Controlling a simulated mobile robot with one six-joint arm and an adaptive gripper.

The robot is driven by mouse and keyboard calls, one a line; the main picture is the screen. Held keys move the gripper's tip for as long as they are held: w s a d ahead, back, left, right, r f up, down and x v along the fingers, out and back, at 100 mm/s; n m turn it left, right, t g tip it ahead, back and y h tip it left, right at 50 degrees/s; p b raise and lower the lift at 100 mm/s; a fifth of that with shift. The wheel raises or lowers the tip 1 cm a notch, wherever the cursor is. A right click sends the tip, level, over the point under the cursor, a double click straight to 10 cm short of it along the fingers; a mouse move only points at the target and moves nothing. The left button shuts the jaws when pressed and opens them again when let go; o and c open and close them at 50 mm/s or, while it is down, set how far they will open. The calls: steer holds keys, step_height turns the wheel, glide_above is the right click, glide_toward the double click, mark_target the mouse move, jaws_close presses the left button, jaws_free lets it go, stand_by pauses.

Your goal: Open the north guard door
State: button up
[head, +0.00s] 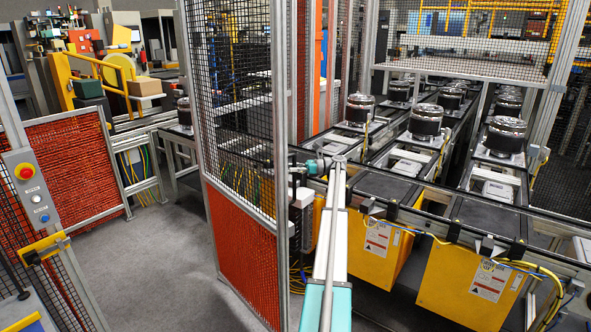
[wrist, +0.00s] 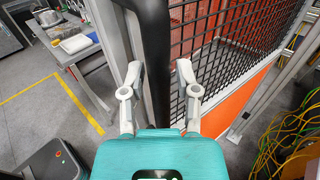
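A guard door panel (head: 240,130) with black mesh above and an orange lower sheet stands upright left of my arm in the head view. Its mesh (wrist: 235,30) and orange sheet also show at right in the wrist view. A thick black vertical handle (wrist: 158,55) runs beside a pale metal frame post. My gripper (wrist: 159,73) has its two grey fingers apart, one on each side of the handle. I cannot tell whether either finger touches it. In the head view the handle is not clearly visible.
A control box (head: 32,190) with a red button is on the left fence. Grey floor (head: 150,270) is clear between that fence and the panel. Conveyors with yellow boxes (head: 380,240) fill the right. Yellow-green cables (wrist: 285,140) lie at right in the wrist view.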

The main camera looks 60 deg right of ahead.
steer(key=shift+o, duration=0.4)
steer(key=shift+s, duration=0.1)
steer(key=shift+s+d, duration=0.1)
steer(key=v, duration=1.1)
steer(key=shift+s+d, duration=0.25)
steer(key=shift+s, duration=0.05)
